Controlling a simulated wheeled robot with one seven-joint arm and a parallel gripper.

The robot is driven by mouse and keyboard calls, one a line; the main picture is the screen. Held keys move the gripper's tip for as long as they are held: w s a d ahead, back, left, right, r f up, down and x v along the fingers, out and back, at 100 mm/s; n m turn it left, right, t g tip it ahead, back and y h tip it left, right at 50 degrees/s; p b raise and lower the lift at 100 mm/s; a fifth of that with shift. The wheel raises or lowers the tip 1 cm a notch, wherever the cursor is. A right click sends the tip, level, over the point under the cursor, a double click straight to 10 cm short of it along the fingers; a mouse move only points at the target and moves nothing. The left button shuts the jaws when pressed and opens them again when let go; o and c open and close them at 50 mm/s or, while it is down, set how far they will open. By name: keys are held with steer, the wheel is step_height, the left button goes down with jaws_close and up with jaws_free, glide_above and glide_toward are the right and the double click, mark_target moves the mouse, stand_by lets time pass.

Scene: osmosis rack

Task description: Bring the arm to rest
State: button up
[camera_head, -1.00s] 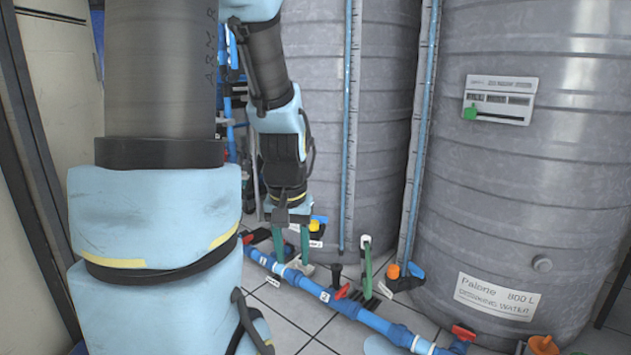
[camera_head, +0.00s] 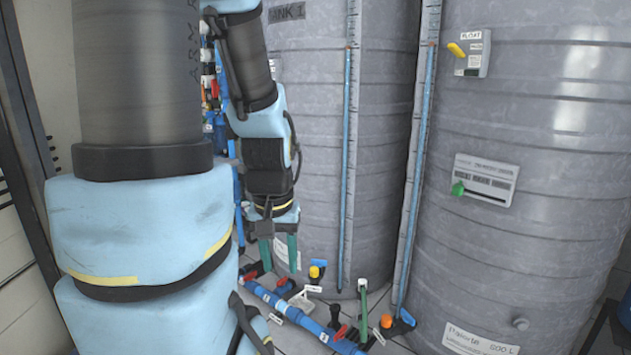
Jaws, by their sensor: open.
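My gripper (camera_head: 279,255) hangs from my light-blue arm, left of the middle of the view. Its two green fingers point down and stand apart, with nothing seen between them. It is in front of the lower part of the left grey tank, above the blue floor pipe (camera_head: 290,306). It looks clear of the pipe and valves. My upper arm fills much of the left side and hides what is behind it.
Two large grey tanks, the left one (camera_head: 315,130) and the right one (camera_head: 530,240), stand close behind. Valves with a yellow knob (camera_head: 316,271) and an orange knob (camera_head: 386,321) stand low near the pipe. A dark-framed wall (camera_head: 25,120) is at the far left.

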step_height(320, 180, up, 16)
steer(key=p, duration=1.3)
steer(key=shift+p, duration=0.35)
